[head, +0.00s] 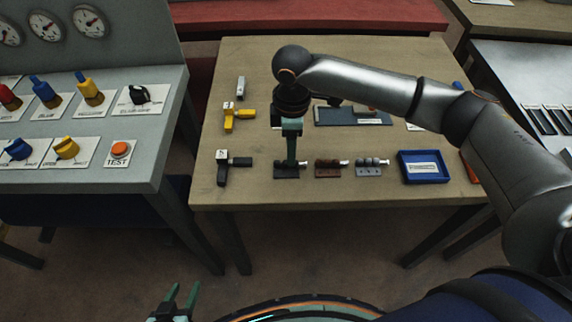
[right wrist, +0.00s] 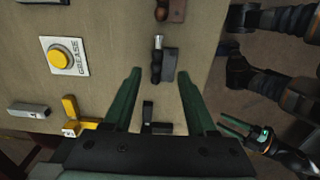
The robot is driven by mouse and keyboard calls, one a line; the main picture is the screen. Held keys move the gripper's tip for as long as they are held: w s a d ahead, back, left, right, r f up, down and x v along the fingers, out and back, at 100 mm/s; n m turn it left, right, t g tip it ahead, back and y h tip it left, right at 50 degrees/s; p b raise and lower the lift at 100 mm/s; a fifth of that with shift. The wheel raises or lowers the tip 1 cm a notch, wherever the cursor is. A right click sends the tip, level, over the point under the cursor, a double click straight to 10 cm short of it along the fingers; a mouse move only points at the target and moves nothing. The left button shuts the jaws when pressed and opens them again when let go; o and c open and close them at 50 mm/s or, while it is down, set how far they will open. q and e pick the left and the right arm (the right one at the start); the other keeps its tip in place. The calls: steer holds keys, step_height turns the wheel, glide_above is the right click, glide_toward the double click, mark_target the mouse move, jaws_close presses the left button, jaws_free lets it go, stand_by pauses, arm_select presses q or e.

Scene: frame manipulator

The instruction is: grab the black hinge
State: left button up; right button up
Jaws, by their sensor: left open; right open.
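The black hinge (head: 284,172), with a silver pin, lies near the table's front edge in the head view. It also shows in the right wrist view (right wrist: 163,67), ahead and between the fingertips. My right gripper (head: 291,163) points down over the hinge and partly hides it in the head view. Its green fingers stand apart in the right wrist view (right wrist: 160,74), with nothing gripped. Whether they touch the hinge cannot be told. My left gripper (head: 184,288) is open and empty at the bottom of the head view, away from the table.
A brown hinge (head: 327,170) and a grey hinge (head: 368,171) lie to the right, then a blue tray (head: 423,181). A black-handled piece (head: 224,174) lies left and a yellow-handled piece (head: 229,124) behind it. A control panel (head: 160,150) stands at the left.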

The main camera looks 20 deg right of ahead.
mark_target(286, 168)
steer(key=f, duration=0.5)
steer(key=shift+w+d, duration=0.1)
steer(key=shift+w, duration=0.15)
steer(key=shift+r, duration=0.1)
jaws_close()
